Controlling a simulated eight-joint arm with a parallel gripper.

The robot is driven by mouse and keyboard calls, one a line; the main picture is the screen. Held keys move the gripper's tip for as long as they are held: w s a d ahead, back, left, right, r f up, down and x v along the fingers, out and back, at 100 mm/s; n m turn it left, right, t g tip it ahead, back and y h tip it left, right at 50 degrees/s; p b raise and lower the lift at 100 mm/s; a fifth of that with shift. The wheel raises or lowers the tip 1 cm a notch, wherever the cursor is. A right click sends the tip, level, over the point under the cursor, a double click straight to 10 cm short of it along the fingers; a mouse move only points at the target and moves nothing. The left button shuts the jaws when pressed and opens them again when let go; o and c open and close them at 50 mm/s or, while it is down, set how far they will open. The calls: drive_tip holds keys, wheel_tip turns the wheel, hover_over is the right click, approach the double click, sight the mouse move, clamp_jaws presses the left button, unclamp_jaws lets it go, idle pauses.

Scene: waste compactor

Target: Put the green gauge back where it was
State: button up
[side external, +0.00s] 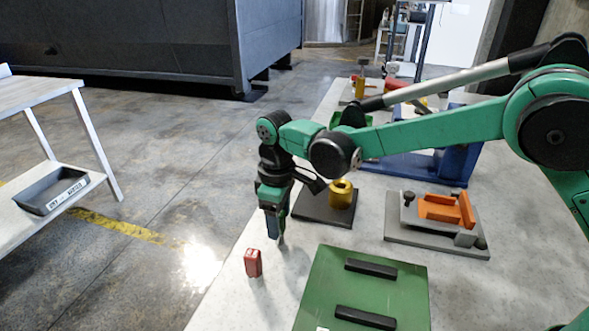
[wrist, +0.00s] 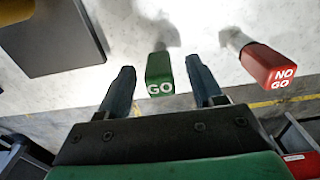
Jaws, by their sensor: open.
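The green gauge (wrist: 160,74), marked GO, shows in the wrist view between the two fingers of my gripper (wrist: 161,84). A gap shows on each side of it, so the fingers do not appear to touch it. In the side view my gripper (side external: 273,225) points down near the bench's left edge and largely hides the green gauge. The red gauge (side external: 253,263) stands on the bench just in front of my gripper. In the wrist view the red gauge (wrist: 268,64), marked NO GO, is to the right, clear of the fingers.
A dark plate (side external: 310,207) with a brass cylinder (side external: 341,193) lies behind my gripper. A green plate (side external: 330,275) with two black bars is at front right. A grey fixture (side external: 410,234) with an orange block (side external: 440,208) stands farther right. A dark tray (side external: 40,199) sits on the left shelf.

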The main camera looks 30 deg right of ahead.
wheel_tip(320, 180, up, 11)
drive_tip(key=s+d+r+m+t, duration=0.2)
drive_tip(key=s+d+r+m, duration=0.15)
drive_tip(key=d, duration=0.25)
drive_tip(key=s+d+f+m+t, duration=0.5)
drive_tip(key=s+d, duration=0.5)
drive_tip(key=shift+o, duration=0.2)
drive_tip(key=shift+m, duration=0.25)
